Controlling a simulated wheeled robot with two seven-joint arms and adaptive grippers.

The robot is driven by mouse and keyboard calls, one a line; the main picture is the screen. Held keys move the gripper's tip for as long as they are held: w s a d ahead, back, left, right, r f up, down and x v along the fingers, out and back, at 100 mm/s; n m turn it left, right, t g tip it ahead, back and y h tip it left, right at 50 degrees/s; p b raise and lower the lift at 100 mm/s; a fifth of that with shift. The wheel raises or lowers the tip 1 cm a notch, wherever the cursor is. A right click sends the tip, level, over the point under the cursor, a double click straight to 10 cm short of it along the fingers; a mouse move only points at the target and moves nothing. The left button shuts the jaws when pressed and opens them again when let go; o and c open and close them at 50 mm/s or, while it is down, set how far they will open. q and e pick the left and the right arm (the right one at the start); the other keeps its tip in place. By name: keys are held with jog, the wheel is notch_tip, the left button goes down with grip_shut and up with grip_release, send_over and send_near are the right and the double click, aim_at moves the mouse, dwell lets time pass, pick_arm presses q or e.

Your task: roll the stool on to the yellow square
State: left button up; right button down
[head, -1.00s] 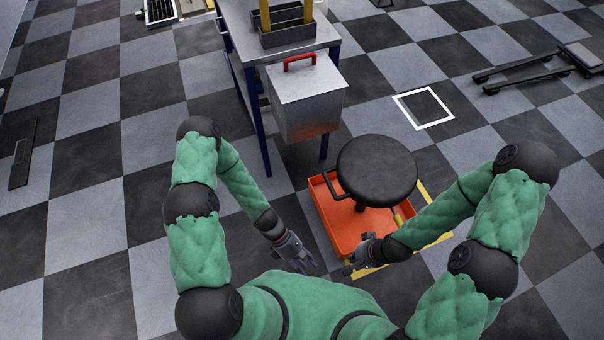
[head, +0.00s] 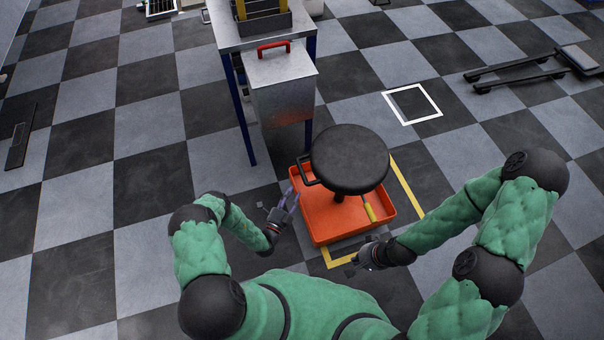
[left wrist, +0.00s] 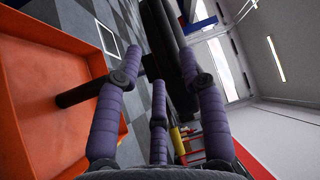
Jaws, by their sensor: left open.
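The stool has a round black seat (head: 350,158), a short post and an orange tray base (head: 324,219). A yellow tool handle (head: 368,211) shows in the tray. The tray covers much of the yellow square (head: 407,187), whose outline shows at the right and near sides; the tray's left part lies past it. A black loop handle (head: 309,172) sits at the seat's left. My left gripper (head: 289,200) is open at the tray's left edge, below the loop; its purple fingers (left wrist: 160,100) hold nothing visible. My right gripper (head: 362,258) is by the tray's near right side, its fingers unclear.
A metal bench with a grey box (head: 283,88) and blue legs stands just behind the stool at left. A white-outlined square (head: 412,103) lies on the floor beyond. A low black frame (head: 530,70) lies at far right.

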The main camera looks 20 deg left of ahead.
aim_at(302, 173)
pick_arm(q)
jog(key=b+x, duration=0.2)
jog(key=x, duration=0.8)
jog(key=shift+w+d, duration=0.1)
jog(key=shift+w, duration=0.05)
grip_shut()
